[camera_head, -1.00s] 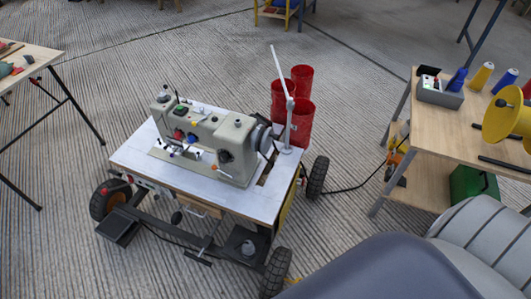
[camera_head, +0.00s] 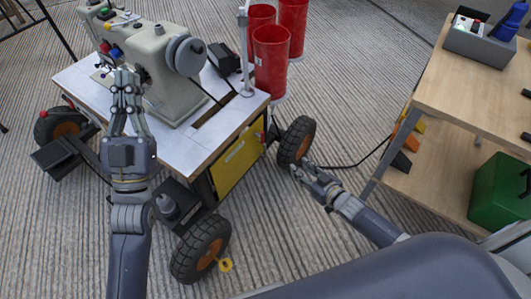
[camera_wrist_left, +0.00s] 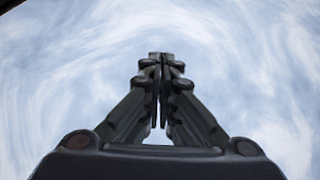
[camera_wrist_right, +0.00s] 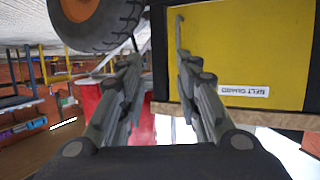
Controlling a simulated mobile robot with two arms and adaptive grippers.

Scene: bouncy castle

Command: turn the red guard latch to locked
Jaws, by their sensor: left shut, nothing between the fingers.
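The yellow belt guard panel (camera_head: 238,163) is on the right end of the sewing machine cart, below the tabletop. A small red spot (camera_head: 259,137) shows near its upper right edge; I cannot tell whether it is the latch or how it is turned. My right gripper (camera_head: 298,172) is open and empty, beside the rear wheel and right of the panel. My left gripper (camera_head: 125,75) is shut and empty, in front of the sewing machine.
The sewing machine (camera_head: 170,75) stands on the white-topped cart (camera_head: 190,145). A rear wheel (camera_head: 297,142) and front wheel (camera_head: 201,247) flank the panel. Red bins (camera_head: 271,62) stand behind the cart.

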